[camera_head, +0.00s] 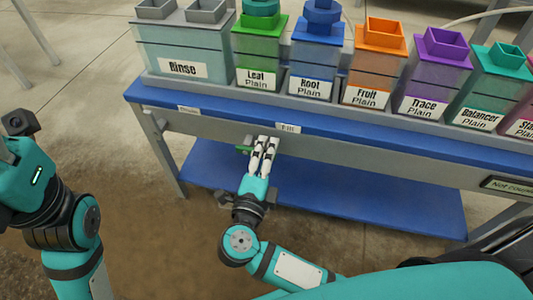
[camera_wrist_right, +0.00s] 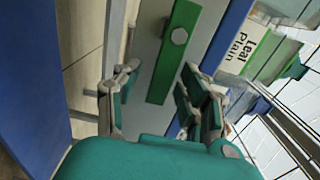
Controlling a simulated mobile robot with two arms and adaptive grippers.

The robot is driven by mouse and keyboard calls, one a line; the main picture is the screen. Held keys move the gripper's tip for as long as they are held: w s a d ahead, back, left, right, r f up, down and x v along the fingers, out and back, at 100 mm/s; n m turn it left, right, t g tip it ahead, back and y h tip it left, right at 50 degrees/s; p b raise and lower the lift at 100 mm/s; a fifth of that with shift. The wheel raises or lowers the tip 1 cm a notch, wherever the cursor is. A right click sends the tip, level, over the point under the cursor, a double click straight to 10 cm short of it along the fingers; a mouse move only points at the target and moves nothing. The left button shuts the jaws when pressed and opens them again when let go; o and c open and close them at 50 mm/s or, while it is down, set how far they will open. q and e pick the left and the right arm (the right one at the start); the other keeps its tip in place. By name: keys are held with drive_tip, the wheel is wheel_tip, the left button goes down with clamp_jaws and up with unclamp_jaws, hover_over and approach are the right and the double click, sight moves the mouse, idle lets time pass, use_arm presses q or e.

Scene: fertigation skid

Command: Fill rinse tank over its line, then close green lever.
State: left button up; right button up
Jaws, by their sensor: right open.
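The rinse tank (camera_head: 186,50) is a wide, translucent teal box labelled "Rinse" at the left of the bench. A dark line runs across its front; I cannot tell the liquid level. The green lever (camera_head: 243,149) is on the bench's grey front rail, partly hidden by my right gripper (camera_head: 265,141). In the right wrist view the green lever (camera_wrist_right: 168,65) is a long bar with a hexagonal bolt, and the open fingers of the right gripper (camera_wrist_right: 160,95) stand either side of its lower end. Contact is unclear. My left arm is at the left edge, its fingers not visible.
Several coloured tanks, including Leaf (camera_head: 259,50), Root (camera_head: 314,60) and Fruit (camera_head: 374,65), stand right of the rinse tank. A blue lower shelf (camera_head: 350,198) is bare. Floor in front is open.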

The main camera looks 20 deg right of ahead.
drive_tip(key=shift+c, duration=0.2)
clamp_jaws()
